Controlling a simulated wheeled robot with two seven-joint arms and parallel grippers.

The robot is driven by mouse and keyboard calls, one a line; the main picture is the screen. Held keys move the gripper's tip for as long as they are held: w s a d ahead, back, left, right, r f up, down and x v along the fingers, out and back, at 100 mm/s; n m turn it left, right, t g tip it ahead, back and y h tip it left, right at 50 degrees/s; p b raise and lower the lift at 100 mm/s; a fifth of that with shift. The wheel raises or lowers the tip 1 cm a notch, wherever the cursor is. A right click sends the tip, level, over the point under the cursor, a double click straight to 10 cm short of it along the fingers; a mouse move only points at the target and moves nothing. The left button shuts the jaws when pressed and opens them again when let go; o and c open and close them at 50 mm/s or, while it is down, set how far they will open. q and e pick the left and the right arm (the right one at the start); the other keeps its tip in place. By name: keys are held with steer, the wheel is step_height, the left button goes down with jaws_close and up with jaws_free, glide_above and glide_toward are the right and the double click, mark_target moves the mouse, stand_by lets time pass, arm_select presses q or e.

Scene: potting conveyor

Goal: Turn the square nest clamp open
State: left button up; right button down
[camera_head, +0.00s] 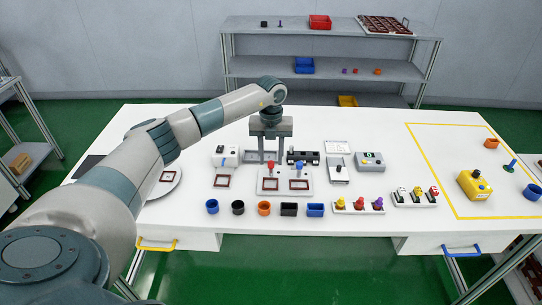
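A white fixture plate (285,191) stands in the middle of the white table and carries two dark red square frames. A red knob (270,165) stands at the back of its left part and a blue knob (292,167) at the back of its right part. I cannot tell for sure which knob is the square nest clamp. My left gripper (271,156) points down over the plate with its two fingers spread apart. The red knob shows between and below the fingertips; no contact can be made out. My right gripper is not in view.
Several small pots and boxes line the front, including a blue cup (212,206) and an orange cup (264,208). A grey device (370,161) stands to the right. A yellow-outlined area at the right holds a yellow box (474,186).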

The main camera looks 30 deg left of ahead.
arm_select(q)
steer(key=shift+f, duration=0.55)
jaws_close()
